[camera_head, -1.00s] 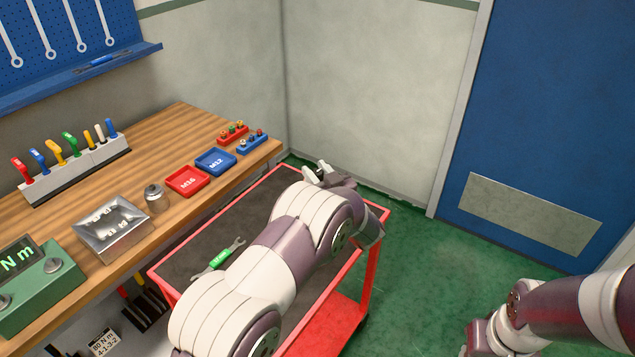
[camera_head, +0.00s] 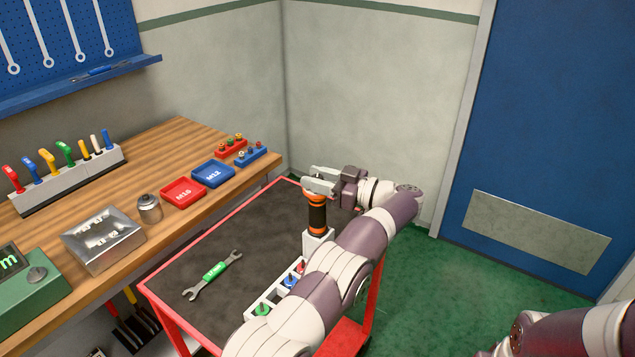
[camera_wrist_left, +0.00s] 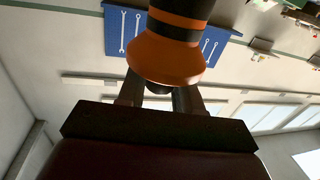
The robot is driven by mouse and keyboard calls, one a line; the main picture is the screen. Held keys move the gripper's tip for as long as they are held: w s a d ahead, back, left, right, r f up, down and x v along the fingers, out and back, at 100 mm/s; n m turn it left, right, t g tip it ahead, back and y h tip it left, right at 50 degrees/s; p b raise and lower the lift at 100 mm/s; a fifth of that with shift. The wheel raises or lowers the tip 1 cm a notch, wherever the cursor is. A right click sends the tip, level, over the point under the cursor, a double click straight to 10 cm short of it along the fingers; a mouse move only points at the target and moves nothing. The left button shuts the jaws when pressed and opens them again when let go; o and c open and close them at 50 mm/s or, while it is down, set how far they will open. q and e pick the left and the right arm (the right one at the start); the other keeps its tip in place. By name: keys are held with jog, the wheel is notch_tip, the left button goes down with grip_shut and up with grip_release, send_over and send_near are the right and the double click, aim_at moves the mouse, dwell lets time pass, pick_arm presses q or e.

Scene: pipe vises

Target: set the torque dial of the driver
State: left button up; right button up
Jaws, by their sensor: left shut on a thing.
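The driver (camera_head: 317,215), with a black and orange handle, stands upright in a white holder (camera_head: 315,243) on the cart. My left gripper (camera_head: 320,184) is at the top of the driver and shut on it. In the left wrist view the driver (camera_wrist_left: 172,58) fills the upper middle, its flared orange end at the finger tips. The dial's markings cannot be read in either view. My right arm shows at the bottom right of the head view, with its gripper out of the picture.
The red-framed cart (camera_head: 215,235) carries a green-handled wrench (camera_head: 213,274) and a white rack with coloured pieces (camera_head: 291,281), partly behind my left arm. On the bench are a metal tray (camera_head: 103,240), red tray (camera_head: 183,192) and blue tray (camera_head: 213,174). The cart's left half is mostly clear.

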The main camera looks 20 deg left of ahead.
dwell(0.6)
pick_arm(q)
jog(key=o, duration=1)
jog(key=shift+c, duration=0.2)
